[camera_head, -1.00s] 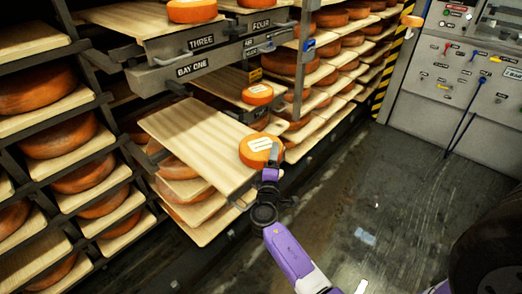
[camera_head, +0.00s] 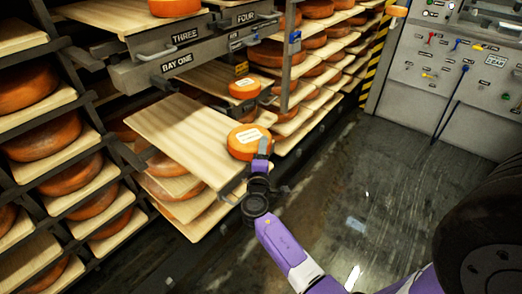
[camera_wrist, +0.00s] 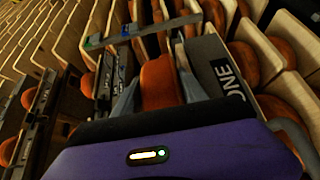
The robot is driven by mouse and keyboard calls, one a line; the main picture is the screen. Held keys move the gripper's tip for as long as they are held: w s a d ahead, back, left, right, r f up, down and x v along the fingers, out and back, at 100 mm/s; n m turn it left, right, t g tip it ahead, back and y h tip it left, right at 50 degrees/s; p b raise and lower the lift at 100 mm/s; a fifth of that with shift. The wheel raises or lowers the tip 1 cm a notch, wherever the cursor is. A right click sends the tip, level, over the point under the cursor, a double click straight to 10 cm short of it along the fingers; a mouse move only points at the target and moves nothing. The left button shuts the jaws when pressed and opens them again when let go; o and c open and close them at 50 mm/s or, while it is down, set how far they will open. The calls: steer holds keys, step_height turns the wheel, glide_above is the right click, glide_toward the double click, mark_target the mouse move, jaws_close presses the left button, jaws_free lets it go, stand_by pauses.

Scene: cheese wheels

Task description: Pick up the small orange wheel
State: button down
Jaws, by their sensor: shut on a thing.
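The small orange wheel (camera_head: 247,142), with a white label on top, is at the right edge of a pulled-out wooden board (camera_head: 175,140). My gripper (camera_head: 262,150) reaches it from the front right. In the wrist view the orange wheel (camera_wrist: 161,84) sits between the two fingers of my gripper (camera_wrist: 158,75), which are shut on it. I cannot tell whether the wheel touches the board or is just above it. The far finger is hidden behind the wheel in the head view.
Another small labelled orange wheel (camera_head: 245,88) sits on a board behind. Racks of large wheels (camera_head: 45,137) stand at left and more at the back. The BAY ONE rail (camera_head: 180,66) is above the board. A grey control panel (camera_head: 440,80) stands at right. The floor (camera_head: 370,180) between is clear.

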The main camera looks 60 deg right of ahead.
step_height(320, 180, up, 20)
steer(key=p, duration=0.4)
steer(key=shift+f, duration=0.25)
steer(key=shift+r, duration=0.1)
steer(key=shift+r+p, duration=1.35)
steer(key=shift+r, duration=0.05)
